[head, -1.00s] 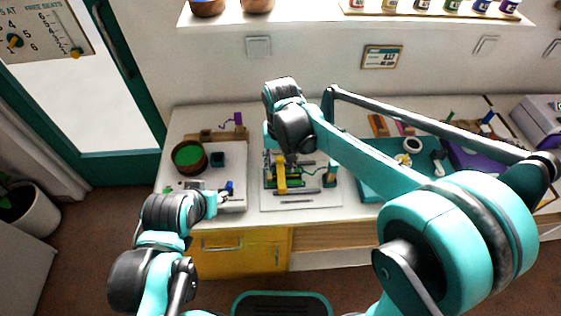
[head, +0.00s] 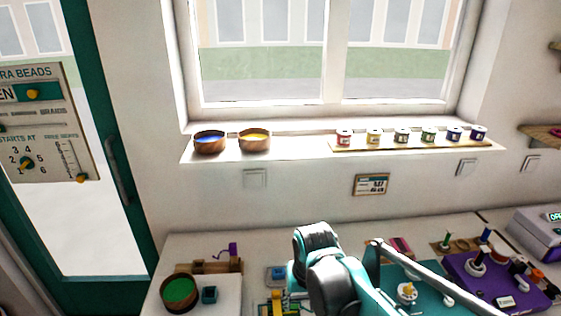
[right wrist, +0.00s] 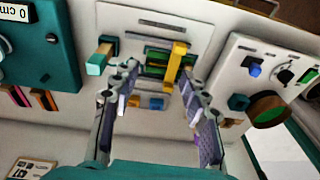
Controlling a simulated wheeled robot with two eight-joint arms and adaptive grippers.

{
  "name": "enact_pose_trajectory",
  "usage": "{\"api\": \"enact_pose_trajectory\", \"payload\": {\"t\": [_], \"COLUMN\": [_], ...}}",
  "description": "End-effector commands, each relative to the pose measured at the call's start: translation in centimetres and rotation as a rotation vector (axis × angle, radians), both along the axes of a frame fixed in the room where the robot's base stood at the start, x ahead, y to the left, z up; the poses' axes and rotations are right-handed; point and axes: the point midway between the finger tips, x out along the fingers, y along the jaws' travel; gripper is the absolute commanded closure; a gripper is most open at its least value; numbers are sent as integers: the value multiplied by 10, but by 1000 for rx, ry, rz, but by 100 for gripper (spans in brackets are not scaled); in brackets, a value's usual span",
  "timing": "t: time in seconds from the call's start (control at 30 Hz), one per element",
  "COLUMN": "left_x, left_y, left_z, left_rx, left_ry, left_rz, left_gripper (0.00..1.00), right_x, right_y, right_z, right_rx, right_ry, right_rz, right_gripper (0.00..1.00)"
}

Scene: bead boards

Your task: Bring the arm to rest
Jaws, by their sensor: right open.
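My right arm rises from the bottom middle of the head view, its teal and black wrist (head: 335,275) over the worktable. That wrist hides most of its gripper in the head view. In the right wrist view my right gripper (right wrist: 160,78) is open, with nothing between its fingers. The fingers point toward a white board (right wrist: 210,22) carrying a green piece and a yellow bar (right wrist: 176,62); a teal block (right wrist: 98,62) stands on it beside the fingers. My left gripper is not in view.
A purple box with pegs (head: 505,285) is at right. Bowls (head: 209,142) and several jars (head: 401,136) line the windowsill. The space above the table's left is clear.

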Motion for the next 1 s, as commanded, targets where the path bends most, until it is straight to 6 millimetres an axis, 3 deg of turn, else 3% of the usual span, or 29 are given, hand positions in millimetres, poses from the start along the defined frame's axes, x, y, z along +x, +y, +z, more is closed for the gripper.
{"api": "enact_pose_trajectory", "payload": {"t": [0.03,0.2,0.43,0.63,1.0], "left_x": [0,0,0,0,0], "left_y": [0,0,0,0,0], "left_z": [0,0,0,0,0], "left_rx": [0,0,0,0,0], "left_ry": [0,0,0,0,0], "left_rz": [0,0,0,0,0], "left_gripper": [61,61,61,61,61], "right_x": [-13,-46,-85,-99,-99], "right_y": [-19,-67,-113,-128,-129], "right_z": [5,12,2,-5,-6], "right_rx": [8,20,0,-18,-20], "right_ry": [-44,-201,-384,-459,-466], "right_rz": [-14,-40,-69,-78,-78], "right_gripper": [55,55,55,55,55]}}
